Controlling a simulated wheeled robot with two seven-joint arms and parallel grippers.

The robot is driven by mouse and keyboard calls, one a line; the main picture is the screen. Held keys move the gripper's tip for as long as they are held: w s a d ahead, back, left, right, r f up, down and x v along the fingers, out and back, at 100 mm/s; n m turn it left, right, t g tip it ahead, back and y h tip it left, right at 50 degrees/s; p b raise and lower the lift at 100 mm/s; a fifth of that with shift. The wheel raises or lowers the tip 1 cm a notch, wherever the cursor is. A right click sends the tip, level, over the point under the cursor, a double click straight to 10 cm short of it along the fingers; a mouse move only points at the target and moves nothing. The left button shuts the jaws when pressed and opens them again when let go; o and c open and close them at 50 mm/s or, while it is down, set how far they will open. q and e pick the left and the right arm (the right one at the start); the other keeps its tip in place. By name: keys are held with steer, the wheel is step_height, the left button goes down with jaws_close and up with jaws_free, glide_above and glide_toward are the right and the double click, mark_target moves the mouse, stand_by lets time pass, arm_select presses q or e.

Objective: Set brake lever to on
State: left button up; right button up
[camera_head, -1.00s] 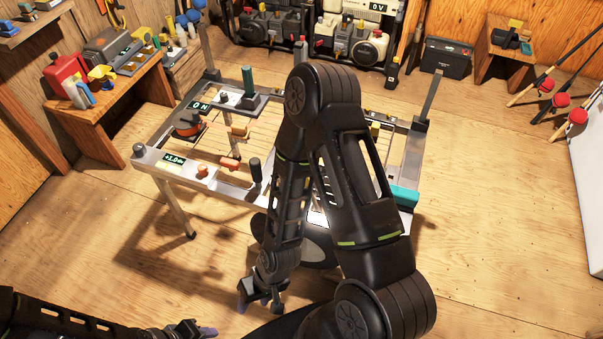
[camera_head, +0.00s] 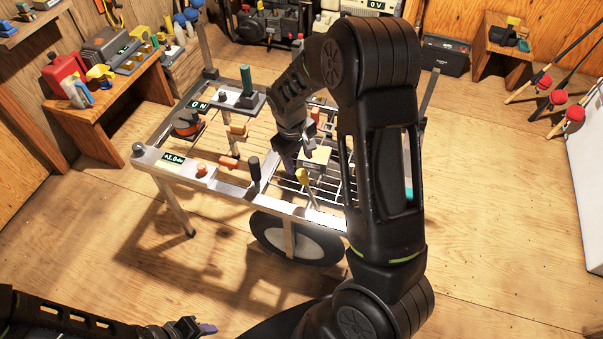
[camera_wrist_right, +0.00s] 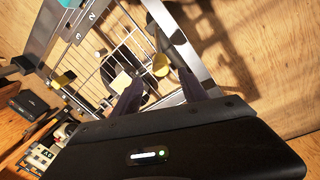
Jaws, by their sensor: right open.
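A metal-framed cart (camera_head: 215,178) stands ahead of me. A lever with a yellow knob (camera_head: 303,176) rises near its front rail; its yellow knob also shows in the right wrist view (camera_wrist_right: 161,65). A black-handled lever (camera_head: 254,172) and a green-handled lever (camera_head: 247,80) stand farther left. I cannot tell which one is the brake lever. A small display (camera_head: 199,106) reads ON. My right gripper (camera_head: 298,160) is over the cart, close to the yellow knob; in the right wrist view its open fingers (camera_wrist_right: 160,88) point toward the knob, apparently empty. My left gripper (camera_head: 192,329) is low at the bottom left, away from the cart.
My right arm hides the cart's right part. A wooden bench (camera_head: 115,100) stands left; the floor in front is free.

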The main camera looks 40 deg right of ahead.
mark_target(301, 172)
steer(key=shift+w+d+f, duration=0.1)
steer(key=shift+d+f, duration=0.05)
steer(key=shift+f, duration=1.15)
steer(key=shift+s+d+f, duration=0.1)
steer(key=shift+d+f, duration=0.1)
steer(key=shift+f, duration=1.15)
steer(key=shift+w+d+f, duration=0.1)
steer(key=shift+d+f, duration=0.05)
steer(key=shift+f, duration=1.15)
steer(key=shift+c, duration=0.2)
jaws_close()
